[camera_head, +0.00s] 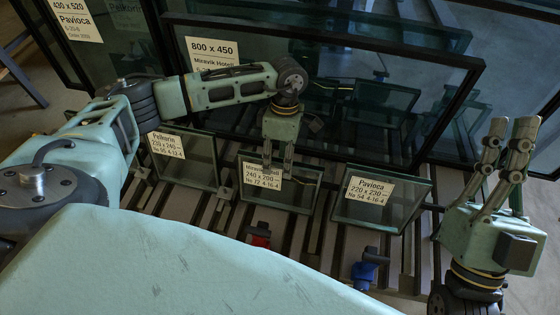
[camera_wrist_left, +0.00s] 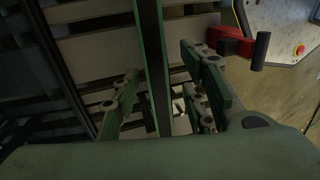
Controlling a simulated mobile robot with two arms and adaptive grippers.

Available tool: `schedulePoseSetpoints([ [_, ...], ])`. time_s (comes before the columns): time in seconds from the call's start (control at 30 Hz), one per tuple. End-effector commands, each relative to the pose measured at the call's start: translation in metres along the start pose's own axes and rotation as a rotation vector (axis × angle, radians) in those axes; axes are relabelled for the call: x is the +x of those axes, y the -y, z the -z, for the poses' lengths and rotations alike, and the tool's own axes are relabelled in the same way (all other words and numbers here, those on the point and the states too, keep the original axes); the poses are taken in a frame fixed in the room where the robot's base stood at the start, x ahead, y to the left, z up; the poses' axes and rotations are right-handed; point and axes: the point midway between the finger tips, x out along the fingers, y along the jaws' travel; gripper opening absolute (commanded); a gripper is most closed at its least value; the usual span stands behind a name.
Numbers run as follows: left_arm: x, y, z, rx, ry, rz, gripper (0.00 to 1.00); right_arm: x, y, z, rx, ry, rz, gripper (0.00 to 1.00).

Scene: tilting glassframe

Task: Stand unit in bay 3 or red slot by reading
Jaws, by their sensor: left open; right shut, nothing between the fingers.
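Three small glass units stand in a row on a slatted rack: the left one (camera_head: 200,160) labelled Pelkorin, the middle one (camera_head: 300,197) whose label seems to read Miravik Hotel, 240 x 290, and the right one (camera_head: 405,208) labelled Pavioca, 220 x 230. My left gripper (camera_head: 277,168) is open at the middle unit's top edge, its fingertips partly over the label. In the left wrist view its fingers stand on either side of an upright green-edged pane (camera_wrist_left: 152,50), with gaps visible. My right gripper (camera_head: 520,130) is shut and empty, pointing up at the right.
A red clamp-like part (camera_head: 258,236) and a blue one (camera_head: 365,268) sit at the rack's front. Behind stands a large dark-framed pane (camera_head: 430,65), labelled 800 x 450, close to my left arm. Another large pane labelled Pavioca (camera_head: 112,45) is at the back left.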

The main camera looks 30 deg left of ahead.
Motion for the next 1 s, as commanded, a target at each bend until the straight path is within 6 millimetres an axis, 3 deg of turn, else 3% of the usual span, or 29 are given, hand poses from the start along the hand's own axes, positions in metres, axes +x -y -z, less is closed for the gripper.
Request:
schedulePoseSetpoints([
  [0.3, -0.069, -0.001, -0.001, 0.001, 0.002, -0.004, 0.40, 0.000, 0.000, 0.000, -0.002, -0.001, 0.000, 0.00],
  [0.5, -0.099, -0.001, -0.001, 0.000, 0.003, -0.002, 0.40, 0.000, 0.000, 0.000, -0.002, -0.001, 0.000, 0.00],
  [0.67, -0.109, 0.000, 0.000, 0.000, 0.002, -0.002, 0.40, 0.000, 0.000, 0.000, -0.002, -0.001, 0.000, 0.00],
  [1.0, -0.109, 0.000, 0.000, 0.000, 0.002, -0.001, 0.40, 0.000, -0.001, 0.000, -0.002, -0.001, 0.000, 0.00],
])
